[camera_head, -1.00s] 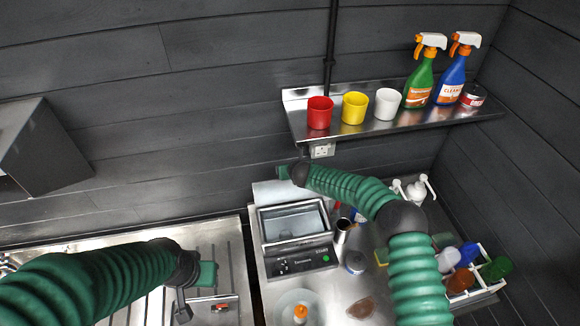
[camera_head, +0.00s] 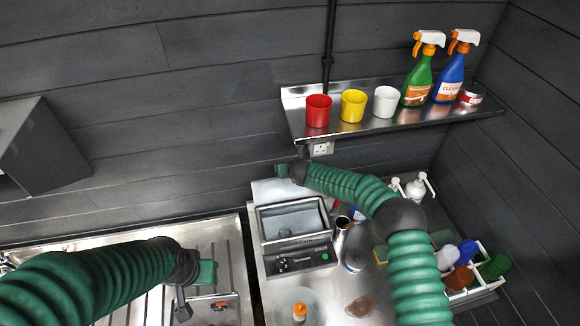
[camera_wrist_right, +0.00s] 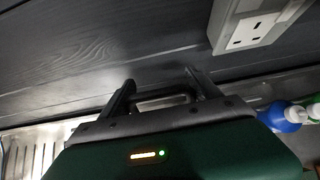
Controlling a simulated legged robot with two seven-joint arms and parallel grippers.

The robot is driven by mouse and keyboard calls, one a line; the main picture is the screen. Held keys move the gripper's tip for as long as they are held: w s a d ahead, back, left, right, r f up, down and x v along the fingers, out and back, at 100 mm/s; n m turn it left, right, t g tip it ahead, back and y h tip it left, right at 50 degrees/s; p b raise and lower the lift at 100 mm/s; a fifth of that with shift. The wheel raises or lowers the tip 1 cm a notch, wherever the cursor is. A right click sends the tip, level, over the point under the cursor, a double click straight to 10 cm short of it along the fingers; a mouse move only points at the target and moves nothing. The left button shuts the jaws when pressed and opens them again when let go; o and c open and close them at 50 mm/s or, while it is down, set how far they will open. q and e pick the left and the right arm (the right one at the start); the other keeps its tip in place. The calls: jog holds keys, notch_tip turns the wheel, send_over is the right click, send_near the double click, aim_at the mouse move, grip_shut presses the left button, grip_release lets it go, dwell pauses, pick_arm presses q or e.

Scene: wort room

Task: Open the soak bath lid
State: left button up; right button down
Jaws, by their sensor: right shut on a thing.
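The soak bath (camera_head: 305,262) is a steel box with a dark front panel and a green light, on the counter in the head view. Its top opening shows a grey inside. A pale lid panel (camera_head: 268,192) stands raised behind the opening, partly hidden by my right arm. My right gripper (camera_head: 284,171) is at the lid's top edge, behind the bath. In the right wrist view my right gripper (camera_wrist_right: 160,95) has its fingers at a dark handle bar (camera_wrist_right: 165,103), shut on it. My left gripper (camera_head: 196,285) hangs over the sink drainer, away from the bath; its fingertips are unclear.
A wall shelf (camera_head: 400,122) with cups and spray bottles is above right. A wall socket (camera_head: 320,149) is close to my right gripper. A can, bottles and a white caddy (camera_head: 478,285) crowd the counter right of the bath.

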pick_arm(q)
jog(key=shift+f, duration=0.1)
pick_arm(e)
jog(key=shift+s+f, duration=0.3)
jog(key=shift+f, duration=0.25)
jog(key=shift+c, duration=2.1)
grip_release()
jog(key=shift+w, duration=0.1)
pick_arm(q)
jog(key=b+x, duration=0.3)
jog(key=x, duration=0.1)
jog(key=shift+s+b, duration=0.1)
jog(key=shift+b, duration=0.2)
pick_arm(e)
jog(key=v, duration=0.6)
jog(key=shift+r, duration=0.35)
